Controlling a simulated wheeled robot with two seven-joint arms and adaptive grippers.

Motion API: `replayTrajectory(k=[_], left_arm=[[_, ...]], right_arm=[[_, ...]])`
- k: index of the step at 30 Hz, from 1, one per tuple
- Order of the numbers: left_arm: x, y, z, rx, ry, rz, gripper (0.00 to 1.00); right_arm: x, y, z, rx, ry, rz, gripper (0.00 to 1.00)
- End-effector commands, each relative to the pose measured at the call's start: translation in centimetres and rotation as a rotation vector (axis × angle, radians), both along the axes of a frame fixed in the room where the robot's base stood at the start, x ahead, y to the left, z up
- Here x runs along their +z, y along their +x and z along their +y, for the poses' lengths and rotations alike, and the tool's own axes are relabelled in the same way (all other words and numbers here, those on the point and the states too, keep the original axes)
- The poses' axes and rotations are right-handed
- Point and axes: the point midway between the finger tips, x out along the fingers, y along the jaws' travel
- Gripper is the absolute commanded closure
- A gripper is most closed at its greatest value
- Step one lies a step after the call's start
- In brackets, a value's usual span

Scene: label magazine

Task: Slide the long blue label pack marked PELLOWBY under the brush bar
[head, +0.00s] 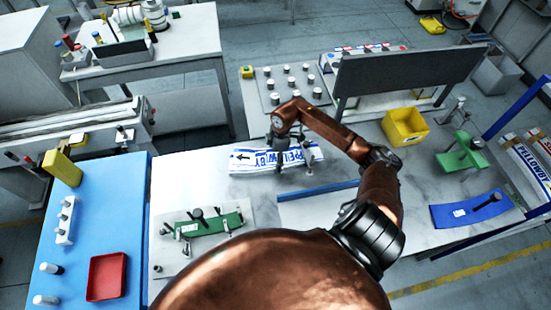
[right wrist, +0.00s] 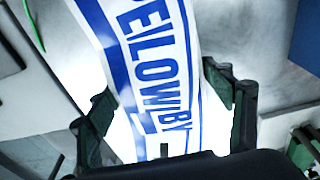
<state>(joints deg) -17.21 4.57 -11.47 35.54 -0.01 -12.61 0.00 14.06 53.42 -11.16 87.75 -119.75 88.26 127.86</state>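The long white-and-blue PELLOWBY pack (head: 250,161) lies flat on the pale table, its printed arrow pointing left. My right gripper (head: 281,158) is over its middle, pointing down. In the right wrist view, the pack (right wrist: 150,60) runs between the widely spread fingers of the right gripper (right wrist: 165,105), one on each side. I cannot tell whether either finger touches its edge. A long dark panel on legs (head: 410,75) stands behind and right of the pack; I cannot tell for certain whether it is the brush bar. My left gripper is not in view.
A plate with several pegs (head: 288,86) lies behind the pack. A blue strip (head: 318,190) lies in front. A green pack (head: 208,226) is front left, a yellow bin (head: 404,126) right, and a blue curved pack (head: 465,211) far right. A grey knob (head: 308,151) stands by the pack's right end.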

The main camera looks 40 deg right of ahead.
Motion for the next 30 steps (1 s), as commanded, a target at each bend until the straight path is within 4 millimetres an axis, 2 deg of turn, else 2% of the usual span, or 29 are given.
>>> replayTrajectory(k=[6,17,20,30], left_arm=[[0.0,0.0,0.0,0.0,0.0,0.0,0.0],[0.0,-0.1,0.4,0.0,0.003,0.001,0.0],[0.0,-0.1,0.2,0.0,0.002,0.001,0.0],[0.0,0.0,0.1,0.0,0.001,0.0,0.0]], right_arm=[[0.0,0.0,0.0,0.0,0.0,0.001,0.1],[0.3,-0.1,-0.2,0.0,-0.003,0.003,0.1],[1.6,-0.1,-0.3,0.001,-0.005,0.0,0.1],[8.5,-0.5,-1.1,0.001,-0.004,-0.001,0.1]])
